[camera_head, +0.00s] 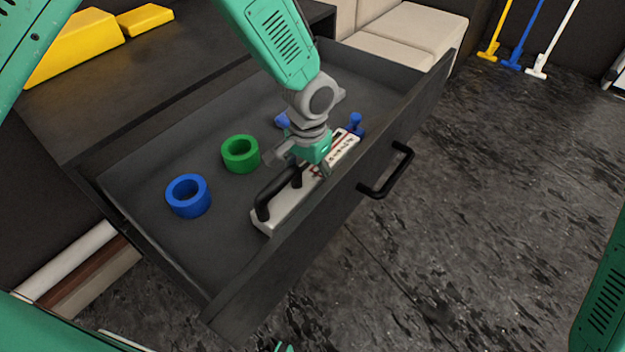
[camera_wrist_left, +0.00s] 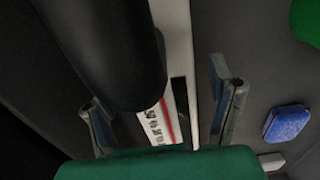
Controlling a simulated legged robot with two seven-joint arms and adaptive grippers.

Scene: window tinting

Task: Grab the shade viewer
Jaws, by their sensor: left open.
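The shade viewer appears to be the white, bar-shaped device (camera_head: 285,215) with a black handle (camera_head: 277,188), lying along the front wall inside the open drawer. Its handle (camera_wrist_left: 110,50) and its white body with dark lettering and a red line (camera_wrist_left: 176,60) fill the middle of the left wrist view. My left gripper (camera_head: 303,163) is over the device, near one end of the handle, and hides part of it. Its fingers (camera_wrist_left: 165,112) are apart on either side of the white body in the left wrist view. Contact cannot be told. My right gripper does not show.
The open drawer (camera_head: 135,215) also holds a blue ring (camera_head: 188,196), a green ring (camera_head: 240,154) and blue pieces (camera_head: 355,122) near the far end. Its front carries a black handle (camera_head: 388,170). Yellow blocks (camera_head: 80,45) sit on the dark top behind.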

